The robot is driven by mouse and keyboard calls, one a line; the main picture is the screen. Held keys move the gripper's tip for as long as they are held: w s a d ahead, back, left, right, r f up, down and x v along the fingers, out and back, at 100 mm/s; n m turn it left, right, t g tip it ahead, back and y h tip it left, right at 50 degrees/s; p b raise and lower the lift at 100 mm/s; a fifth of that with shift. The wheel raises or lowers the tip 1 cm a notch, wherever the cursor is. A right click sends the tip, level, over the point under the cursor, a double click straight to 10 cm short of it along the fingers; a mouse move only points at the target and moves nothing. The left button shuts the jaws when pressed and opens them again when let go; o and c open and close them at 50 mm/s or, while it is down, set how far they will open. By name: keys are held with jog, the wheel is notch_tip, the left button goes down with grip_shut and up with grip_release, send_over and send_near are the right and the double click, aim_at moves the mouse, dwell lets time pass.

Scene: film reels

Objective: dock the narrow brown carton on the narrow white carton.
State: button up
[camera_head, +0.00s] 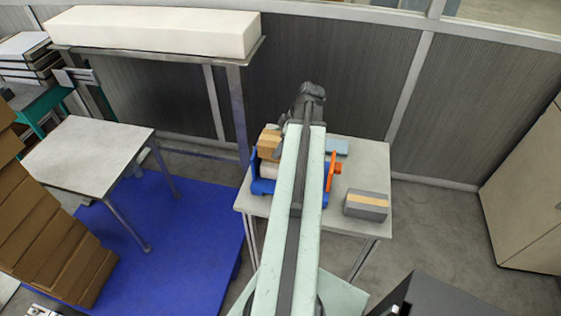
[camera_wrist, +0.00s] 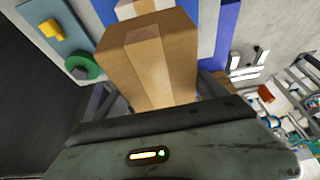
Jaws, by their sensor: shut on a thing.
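The brown carton (camera_wrist: 178,62), with a paler tape strip, fills the middle of the wrist view. It also shows in the head view (camera_head: 268,143), left of my arm. My gripper (camera_wrist: 155,98) is shut on it, a dark finger at each side. The white carton (camera_wrist: 133,9), with a tan strip, shows just beyond the brown one in the wrist view. In the head view the white carton (camera_head: 266,171) sits in a blue holder (camera_head: 262,187), partly hidden by my arm. I cannot tell whether the two cartons touch.
A grey carton with a tan strip (camera_head: 366,205) stands on the right of the table (camera_head: 352,157). An orange part (camera_head: 332,170) is right of my arm. A green ring (camera_wrist: 84,67) and a yellow piece (camera_wrist: 51,29) lie beside the holder. A high shelf (camera_head: 150,32) stands left.

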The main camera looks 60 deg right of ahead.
jog(key=shift+s+f, duration=0.15)
jog(key=shift+f, duration=0.4)
notch_tip(320, 180, down, 4)
jog(key=b, duration=0.4)
jog(key=shift+s, duration=0.1)
jog(key=shift+r, duration=0.25)
jog(key=shift+f, duration=0.1)
jog(key=o, duration=1.9)
